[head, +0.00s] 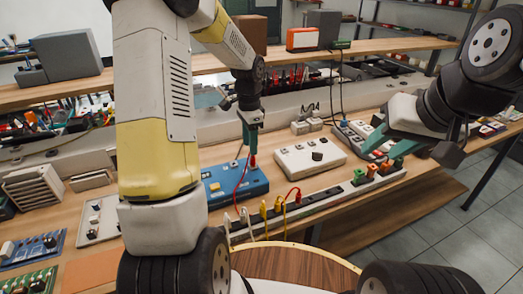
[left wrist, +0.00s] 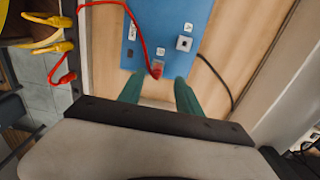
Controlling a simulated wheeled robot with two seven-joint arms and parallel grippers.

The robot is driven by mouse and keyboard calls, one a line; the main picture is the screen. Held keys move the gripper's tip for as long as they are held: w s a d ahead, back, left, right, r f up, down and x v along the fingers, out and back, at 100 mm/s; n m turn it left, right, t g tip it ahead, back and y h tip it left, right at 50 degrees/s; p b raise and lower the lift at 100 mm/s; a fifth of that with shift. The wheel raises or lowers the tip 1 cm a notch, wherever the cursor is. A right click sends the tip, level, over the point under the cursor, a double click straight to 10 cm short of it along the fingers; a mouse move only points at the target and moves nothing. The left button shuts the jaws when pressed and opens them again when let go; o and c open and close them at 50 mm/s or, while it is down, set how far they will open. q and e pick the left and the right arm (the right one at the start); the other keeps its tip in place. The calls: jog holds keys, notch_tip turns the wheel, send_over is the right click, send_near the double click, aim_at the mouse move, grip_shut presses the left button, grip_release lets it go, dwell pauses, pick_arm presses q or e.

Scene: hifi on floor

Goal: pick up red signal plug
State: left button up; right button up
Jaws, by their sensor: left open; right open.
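A red signal plug (head: 252,160) stands on the blue box (head: 225,186) on the workbench, with a red cable running from it. In the left wrist view the plug (left wrist: 157,70) sits at the blue box's near edge (left wrist: 170,25). My left gripper (head: 251,148) points down just above the plug. In the left wrist view its two green fingers (left wrist: 159,93) are apart, one to each side of the plug and nearer the camera. Nothing is held between them. My right gripper (head: 388,148) is open, over the right part of the bench.
A socket strip (head: 325,200) along the bench's front edge carries yellow, red, orange and green plugs. A white box with a black knob (head: 310,158) stands right of the blue box. Loose cables hang nearby.

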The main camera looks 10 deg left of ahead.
aim_at(253, 158)
pick_arm(q)
jog(key=f, duration=0.6)
jog(key=shift+d+f, duration=0.25)
jog(key=shift+d, duration=0.15)
jog(key=shift+c, duration=0.2)
grip_shut()
